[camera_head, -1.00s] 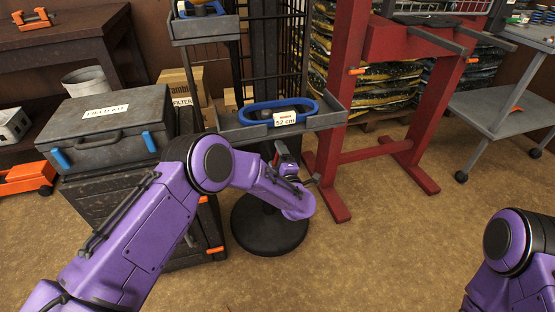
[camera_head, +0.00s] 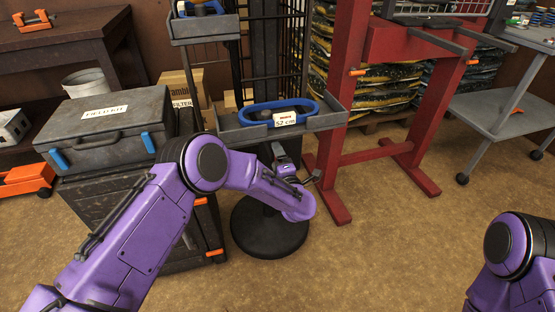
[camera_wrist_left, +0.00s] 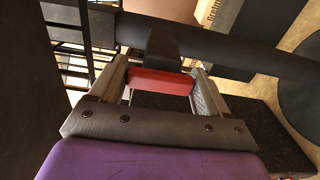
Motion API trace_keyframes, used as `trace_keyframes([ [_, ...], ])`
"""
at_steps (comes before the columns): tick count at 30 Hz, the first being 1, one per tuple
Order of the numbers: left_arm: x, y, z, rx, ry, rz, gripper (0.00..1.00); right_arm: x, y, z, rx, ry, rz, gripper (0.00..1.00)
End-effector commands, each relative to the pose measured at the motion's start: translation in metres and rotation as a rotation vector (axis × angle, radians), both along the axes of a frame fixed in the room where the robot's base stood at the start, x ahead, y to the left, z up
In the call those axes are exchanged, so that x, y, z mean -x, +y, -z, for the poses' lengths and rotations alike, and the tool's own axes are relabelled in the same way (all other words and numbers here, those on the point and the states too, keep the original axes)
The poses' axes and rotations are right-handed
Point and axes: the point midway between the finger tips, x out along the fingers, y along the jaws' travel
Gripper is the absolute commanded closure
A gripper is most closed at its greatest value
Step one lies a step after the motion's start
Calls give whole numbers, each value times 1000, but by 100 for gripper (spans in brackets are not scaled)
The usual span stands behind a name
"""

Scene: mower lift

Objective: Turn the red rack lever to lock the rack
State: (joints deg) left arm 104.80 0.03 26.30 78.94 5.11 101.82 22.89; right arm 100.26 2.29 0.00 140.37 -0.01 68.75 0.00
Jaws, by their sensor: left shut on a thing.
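The red rack lever (camera_wrist_left: 160,82) shows in the left wrist view as a red bar between the two fingers of my left gripper (camera_wrist_left: 158,85). The fingers are shut on it, and it sits next to a dark block on the rack's dark post (camera_wrist_left: 215,48). In the head view my left gripper (camera_head: 292,170) is at the post, below the lower grey tray, and the lever there is mostly hidden by my wrist. The rack's round black base (camera_head: 270,240) stands on the floor. My right gripper is out of view; only part of my right arm shows at the lower right.
The lower grey tray (camera_head: 235,132) holds a blue ring labelled 52 cm (camera_head: 262,110), just above my left wrist. A grey field kit case (camera_head: 105,125) stands on a cabinet at left. A red frame (camera_head: 345,120) stands close at right. The floor at front centre is clear.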

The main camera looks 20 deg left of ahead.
Motion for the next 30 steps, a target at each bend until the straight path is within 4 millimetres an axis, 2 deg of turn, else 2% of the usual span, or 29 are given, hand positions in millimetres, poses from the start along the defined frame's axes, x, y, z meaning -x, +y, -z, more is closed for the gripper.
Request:
trace_keyframes([
  [1,0,0,1,3,1,-1,53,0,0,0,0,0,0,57],
  [2,0,0,1,3,1,-1,20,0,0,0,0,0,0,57],
  [3,0,0,1,3,1,-1,7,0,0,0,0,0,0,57],
  [4,0,0,1,3,1,-1,2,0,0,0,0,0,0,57],
  [14,4,-4,-1,1,1,2,2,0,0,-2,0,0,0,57],
  [17,18,-14,-2,-1,3,5,2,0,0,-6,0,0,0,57],
  [24,66,-46,-1,0,2,4,2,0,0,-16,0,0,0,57],
  [30,86,-59,0,1,1,1,2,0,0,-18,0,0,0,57],
])
